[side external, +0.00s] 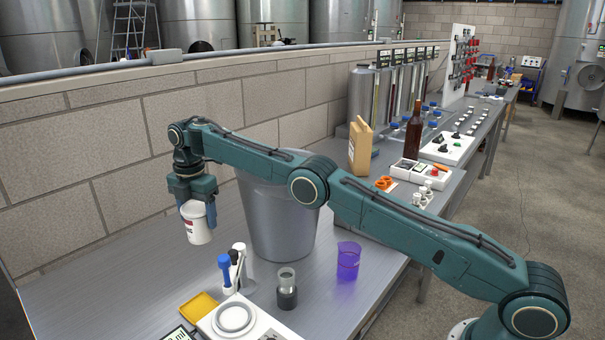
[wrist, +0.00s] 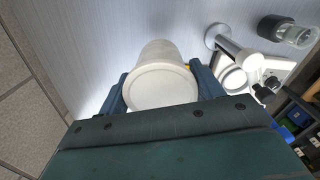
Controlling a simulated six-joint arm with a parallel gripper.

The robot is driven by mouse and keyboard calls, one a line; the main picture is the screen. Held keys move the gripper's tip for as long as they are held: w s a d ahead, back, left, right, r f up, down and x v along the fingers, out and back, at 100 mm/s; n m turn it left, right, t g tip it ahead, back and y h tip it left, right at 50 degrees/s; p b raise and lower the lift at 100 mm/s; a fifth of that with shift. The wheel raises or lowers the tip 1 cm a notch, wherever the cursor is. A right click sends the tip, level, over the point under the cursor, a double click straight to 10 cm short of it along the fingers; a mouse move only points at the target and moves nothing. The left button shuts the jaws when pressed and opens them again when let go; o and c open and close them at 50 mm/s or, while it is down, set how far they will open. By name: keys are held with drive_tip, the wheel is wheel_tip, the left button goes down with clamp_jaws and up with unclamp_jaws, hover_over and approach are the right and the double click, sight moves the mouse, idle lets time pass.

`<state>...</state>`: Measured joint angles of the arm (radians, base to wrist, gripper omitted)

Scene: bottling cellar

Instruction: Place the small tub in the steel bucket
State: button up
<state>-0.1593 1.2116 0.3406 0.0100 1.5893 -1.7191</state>
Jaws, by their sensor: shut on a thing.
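The small tub (side external: 195,223) is white with a reddish label, in the left of the side view. My gripper (side external: 197,202) is shut on it, with a finger on either side near its top, and holds it above the bench, slightly tilted. In the wrist view the tub (wrist: 161,84) shows its pale round end between the two fingers (wrist: 161,92). The steel bucket (side external: 278,225) stands on the bench just right of the tub in the side view. My arm crosses in front of its upper part and hides its opening. The bucket is not seen in the wrist view.
A purple beaker (side external: 348,261), a dark-based glass vessel (side external: 287,290), a yellow tray (side external: 198,307) and a white round-topped device (side external: 234,318) stand in front of the bucket. A brown bottle (side external: 413,133) and cardboard-coloured carton (side external: 360,147) stand farther back. The bench at left is clear.

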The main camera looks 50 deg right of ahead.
drive_tip(key=s+d+r+m, duration=0.3)
drive_tip(key=s+r+m, duration=0.2)
drive_tip(key=r, duration=0.3)
drive_tip(key=s+d+r+m, duration=0.3)
drive_tip(key=s+r+m, duration=0.2)
drive_tip(key=r, duration=0.2)
drive_tip(key=s+d+r+m, duration=0.2)
drive_tip(key=d+m, duration=0.3)
drive_tip(key=d, duration=0.1)
drive_tip(key=w+d+f, duration=0.5)
drive_tip(key=d+f, duration=0.2)
drive_tip(key=d, duration=0.4)
wheel_tip(320, 180, down, 20)
drive_tip(key=shift+r, duration=0.1)
idle(0.4)
drive_tip(key=o, duration=1.2)
drive_tip(key=shift+f, duration=0.25)
drive_tip(key=shift+r, duration=0.15)
